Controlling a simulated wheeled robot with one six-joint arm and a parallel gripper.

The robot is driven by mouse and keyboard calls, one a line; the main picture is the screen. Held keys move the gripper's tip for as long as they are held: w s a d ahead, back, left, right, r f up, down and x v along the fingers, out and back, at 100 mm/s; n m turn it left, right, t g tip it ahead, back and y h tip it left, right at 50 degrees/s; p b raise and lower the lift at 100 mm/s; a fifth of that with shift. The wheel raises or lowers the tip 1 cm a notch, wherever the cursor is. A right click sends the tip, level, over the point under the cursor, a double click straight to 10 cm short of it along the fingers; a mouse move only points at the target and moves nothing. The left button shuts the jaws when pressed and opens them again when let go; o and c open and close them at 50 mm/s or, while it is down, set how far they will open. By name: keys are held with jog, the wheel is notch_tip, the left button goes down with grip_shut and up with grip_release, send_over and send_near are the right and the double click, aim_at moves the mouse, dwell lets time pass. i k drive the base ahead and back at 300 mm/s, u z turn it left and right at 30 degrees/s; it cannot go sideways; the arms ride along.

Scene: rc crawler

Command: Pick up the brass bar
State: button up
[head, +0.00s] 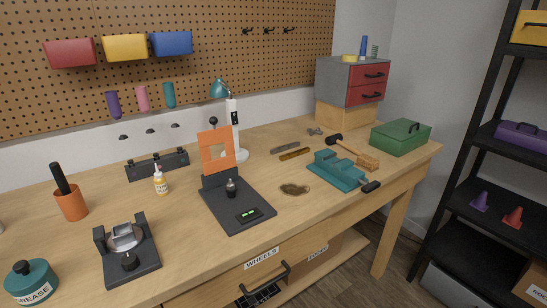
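The brass bar (294,154) lies flat on the workbench, in the back right part of the bench top. It is short, thin and dull golden brown. A darker greyish bar (284,147) lies just behind it, roughly parallel and a little apart. The teal vise (337,171) stands to the right and in front of the brass bar. My gripper is not in view, and nothing is seen touching the bar.
A wooden-handled mallet (352,151) and green box (400,137) are right of the bar. A black stand with an orange frame (217,150) and a lamp (236,130) are left. A brown heap (294,189) lies in front. Bare bench surrounds the bar.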

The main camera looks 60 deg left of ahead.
aim_at(296, 153)
jog(key=u, duration=0.5)
jog(key=i, duration=0.4)
jog(key=u, duration=0.95)
jog(key=i, duration=1)
jog(key=u, duration=0.55)
